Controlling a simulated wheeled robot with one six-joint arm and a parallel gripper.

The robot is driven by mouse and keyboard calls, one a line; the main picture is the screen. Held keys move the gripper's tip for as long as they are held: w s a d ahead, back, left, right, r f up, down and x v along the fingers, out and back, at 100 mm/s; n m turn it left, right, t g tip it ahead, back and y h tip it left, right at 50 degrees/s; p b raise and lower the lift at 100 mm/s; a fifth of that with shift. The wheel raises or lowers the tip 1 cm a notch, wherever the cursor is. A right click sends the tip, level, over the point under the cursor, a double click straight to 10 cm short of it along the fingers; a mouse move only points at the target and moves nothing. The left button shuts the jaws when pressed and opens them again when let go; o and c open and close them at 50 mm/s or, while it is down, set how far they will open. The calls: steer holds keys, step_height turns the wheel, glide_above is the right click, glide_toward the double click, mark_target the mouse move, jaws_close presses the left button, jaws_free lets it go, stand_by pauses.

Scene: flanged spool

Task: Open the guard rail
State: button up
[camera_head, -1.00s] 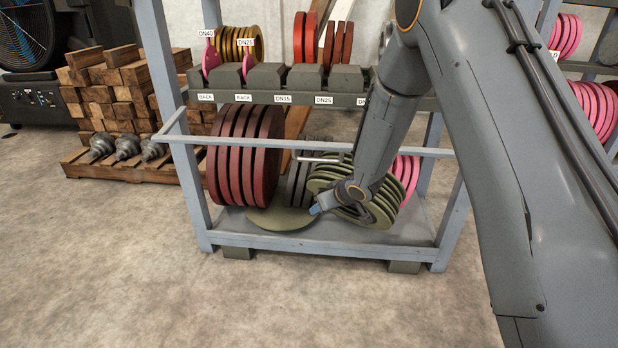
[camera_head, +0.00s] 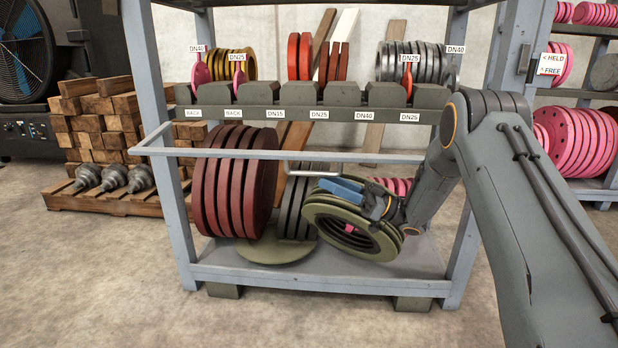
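The guard rail (camera_head: 225,153) is a grey-blue bar across the front of the rack's lower bay, standing out from the post at its left end. Its right end is hidden behind my arm. A pale metal handle (camera_head: 305,174) shows just under the middle of the rail. My gripper (camera_head: 338,191), with blue fingers, is just below and right of the handle, over the olive flanged rings. The fingers overlap in this view, so their opening is unclear. I see no clear contact with the handle.
Large dark red discs (camera_head: 235,180) fill the bay's left side, and olive rings (camera_head: 340,226) lean at its right. A shelf (camera_head: 255,114) with labelled blocks is above. A wooden pallet (camera_head: 110,201) stands left. The front floor (camera_head: 110,290) is clear.

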mark_target(306, 172)
steer(key=shift+b+x, duration=0.7)
steer(key=shift+x, duration=2.8)
steer(key=shift+f, duration=0.1)
jaws_close()
steer(key=shift+a, duration=0.1)
